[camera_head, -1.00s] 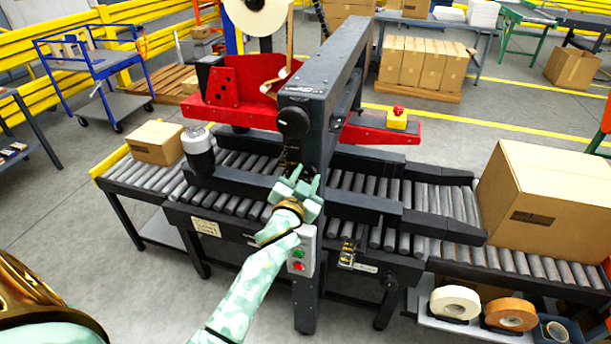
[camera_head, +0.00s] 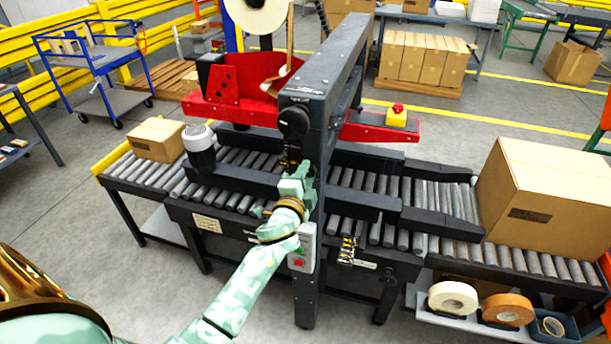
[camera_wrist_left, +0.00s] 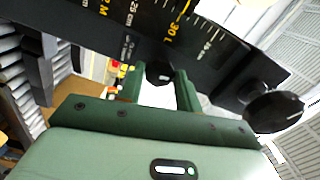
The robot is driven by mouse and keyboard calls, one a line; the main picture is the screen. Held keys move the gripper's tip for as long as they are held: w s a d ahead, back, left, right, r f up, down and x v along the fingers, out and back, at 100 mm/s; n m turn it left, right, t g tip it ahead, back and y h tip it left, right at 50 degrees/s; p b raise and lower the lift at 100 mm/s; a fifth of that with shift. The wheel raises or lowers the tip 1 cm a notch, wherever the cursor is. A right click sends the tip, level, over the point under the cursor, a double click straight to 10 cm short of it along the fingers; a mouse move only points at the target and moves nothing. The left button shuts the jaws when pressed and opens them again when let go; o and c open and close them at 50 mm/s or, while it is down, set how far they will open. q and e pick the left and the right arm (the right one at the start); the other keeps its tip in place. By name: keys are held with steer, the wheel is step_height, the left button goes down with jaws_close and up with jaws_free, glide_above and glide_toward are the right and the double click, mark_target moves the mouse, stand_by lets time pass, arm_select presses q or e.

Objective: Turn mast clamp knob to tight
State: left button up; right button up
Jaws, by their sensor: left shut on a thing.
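The dark mast (camera_head: 318,100) of the machine stands over the roller conveyor. My left gripper (camera_head: 297,174) is at the lower front of the mast, below a larger round black knob (camera_head: 294,121). In the left wrist view, its two green fingers (camera_wrist_left: 159,80) are shut on a small black knob (camera_wrist_left: 158,68) beside the mast's scale plate (camera_wrist_left: 140,25). I take this small one as the clamp knob; its tight or loose setting cannot be read. The gripper hides it in the head view. The larger knob (camera_wrist_left: 274,108) is clear of the fingers. My right gripper is out of view.
A grey-white cylinder (camera_head: 200,148) and a small carton (camera_head: 157,139) are left on the conveyor. A large carton (camera_head: 535,195) is at the right end. A button box (camera_head: 303,247) sits just below my left wrist. Tape rolls (camera_head: 453,298) lie at lower right.

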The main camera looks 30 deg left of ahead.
arm_select(q)
steer(key=shift+m, duration=1.1)
steer(key=o, duration=1)
steer(key=shift+c, duration=0.2)
steer(key=b+v, duration=0.1)
steer(key=v, duration=1.5)
steer(key=shift+d, duration=0.15)
